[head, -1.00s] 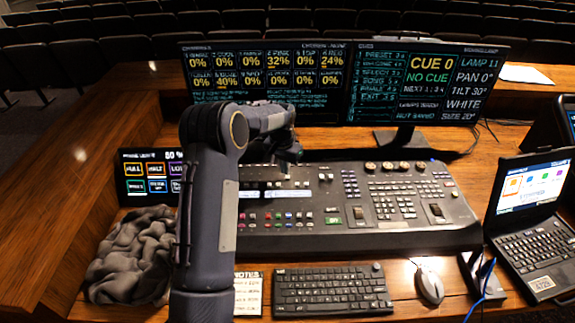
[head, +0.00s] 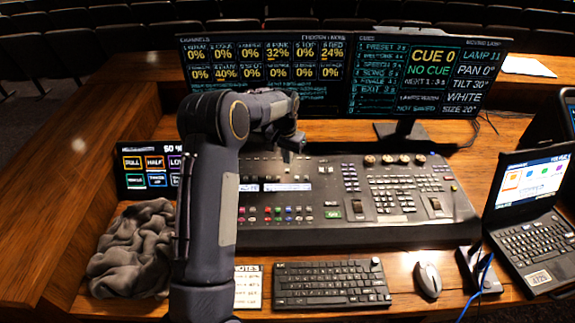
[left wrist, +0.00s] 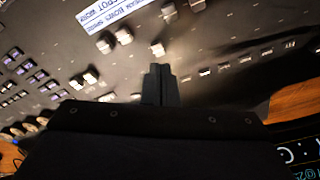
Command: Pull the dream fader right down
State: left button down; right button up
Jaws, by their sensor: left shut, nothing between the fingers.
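The mixing desk (head: 300,236) fills the middle of the head view. My left arm reaches over it from the front left, and my left gripper (head: 292,150) is near its back edge. In the left wrist view the gripper (left wrist: 160,72) is shut and empty, its fingertips pointing at the desk's panel. A pale fader cap (left wrist: 157,50) shows just beyond the fingertips; I cannot tell whether they touch. More caps stand nearby, including a pair (left wrist: 104,44). My right gripper is out of view.
A wide screen (head: 345,118) stands behind the desk. A keyboard (head: 331,284), a mouse (head: 428,280) and a laptop (head: 530,238) are in front and right.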

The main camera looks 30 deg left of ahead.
pick_arm(q)
jog(key=shift+r+p, duration=1.4)
jog(key=shift+r, duration=0.95)
notch_tip(320, 180, up, 6)
jog(key=p, duration=0.4)
jog(key=s+d+r+b, duration=0.2)
jog(key=s+d+b, duration=0.2)
jog(key=s, duration=0.6)
jog(key=shift+s+d, duration=0.15)
jog(key=shift+d, duration=0.95)
